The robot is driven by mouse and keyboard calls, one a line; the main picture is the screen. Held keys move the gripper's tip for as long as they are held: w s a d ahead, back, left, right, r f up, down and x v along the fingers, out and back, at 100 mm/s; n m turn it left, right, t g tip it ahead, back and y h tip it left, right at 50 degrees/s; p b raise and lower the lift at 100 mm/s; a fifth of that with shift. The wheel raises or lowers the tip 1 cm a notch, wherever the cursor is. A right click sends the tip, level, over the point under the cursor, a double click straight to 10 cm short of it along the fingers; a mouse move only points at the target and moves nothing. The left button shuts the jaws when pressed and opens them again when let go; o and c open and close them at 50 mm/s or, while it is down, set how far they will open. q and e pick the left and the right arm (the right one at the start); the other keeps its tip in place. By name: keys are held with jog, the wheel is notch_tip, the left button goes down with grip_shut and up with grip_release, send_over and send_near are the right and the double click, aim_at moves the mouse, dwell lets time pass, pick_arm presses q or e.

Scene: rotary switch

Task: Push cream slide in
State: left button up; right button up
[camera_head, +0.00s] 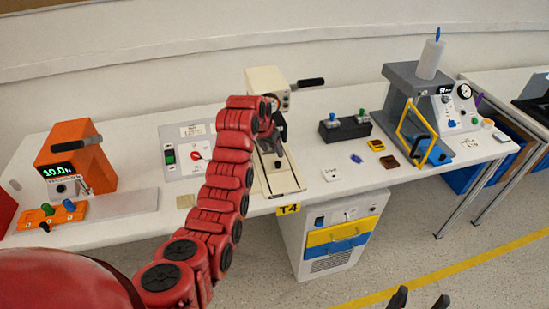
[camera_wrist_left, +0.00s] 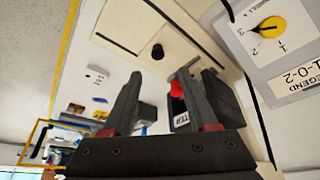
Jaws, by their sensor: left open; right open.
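The cream machine (camera_head: 267,82) stands at the back middle of the table, with a black handle at its upper right. Its long cream base with the slide (camera_head: 286,181) reaches toward the table's front edge. In the left wrist view the cream slide plate (camera_wrist_left: 125,25) bears a dark knob (camera_wrist_left: 157,51) beyond the fingertips. My left gripper (camera_head: 272,130) is over the rear part of this base, partly hidden by its arm; in its wrist view the gripper (camera_wrist_left: 160,78) is open, with nothing clearly held. My right gripper (camera_head: 418,299) is open at the bottom edge, away from the table.
A rotary switch panel (camera_head: 173,137) stands left of the cream machine, partly behind my left arm. An orange device (camera_head: 75,160) is at left. A black box (camera_head: 345,130) and grey press (camera_head: 405,90) stand at right. A drawer cabinet (camera_head: 338,245) is below.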

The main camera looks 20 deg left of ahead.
pick_arm(q)
jog(key=p+v, duration=0.5)
jog(key=v, duration=0.4)
jog(key=shift+f, duration=0.15)
